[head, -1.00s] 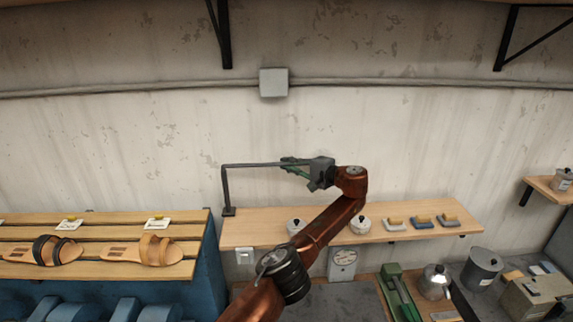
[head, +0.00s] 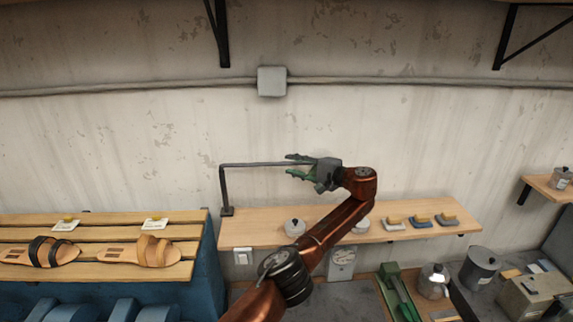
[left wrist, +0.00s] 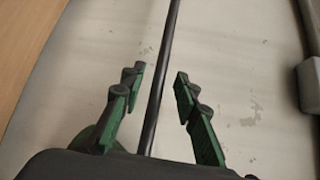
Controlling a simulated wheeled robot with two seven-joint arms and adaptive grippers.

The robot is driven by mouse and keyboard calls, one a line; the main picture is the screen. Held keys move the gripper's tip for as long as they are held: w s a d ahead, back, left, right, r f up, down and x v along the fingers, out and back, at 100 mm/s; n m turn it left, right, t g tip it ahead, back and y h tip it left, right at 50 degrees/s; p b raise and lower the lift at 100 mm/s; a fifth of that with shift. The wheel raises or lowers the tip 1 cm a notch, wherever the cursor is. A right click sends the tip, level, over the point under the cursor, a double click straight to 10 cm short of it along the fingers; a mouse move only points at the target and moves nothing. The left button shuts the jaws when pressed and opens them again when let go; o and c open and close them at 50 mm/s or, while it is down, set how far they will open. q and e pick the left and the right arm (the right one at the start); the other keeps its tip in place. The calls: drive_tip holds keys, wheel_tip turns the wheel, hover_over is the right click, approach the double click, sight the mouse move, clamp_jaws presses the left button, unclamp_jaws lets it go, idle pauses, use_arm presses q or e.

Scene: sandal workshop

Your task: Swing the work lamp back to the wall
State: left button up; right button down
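The work lamp's thin dark arm (head: 255,164) runs level to the right from an upright post (head: 224,190) on the wooden shelf. My left gripper (head: 290,165) is at the right end of this arm, in front of the wall. In the left wrist view, the lamp arm (left wrist: 165,55) passes between the two green-padded fingers (left wrist: 157,76), with a gap on each side. The gripper is open and not clamped on it. The lamp's head cannot be made out; my gripper covers that end. My right gripper is not in view.
A grey box (head: 271,81) and a pipe run along the wall above. A sandal rack (head: 100,252) stands at left. The wall behind the lamp arm is bare.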

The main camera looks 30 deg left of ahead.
use_arm(q)
drive_tip(key=v, duration=0.8)
drive_tip(key=shift+d, duration=0.35)
drive_tip(key=shift+s+r, duration=0.15)
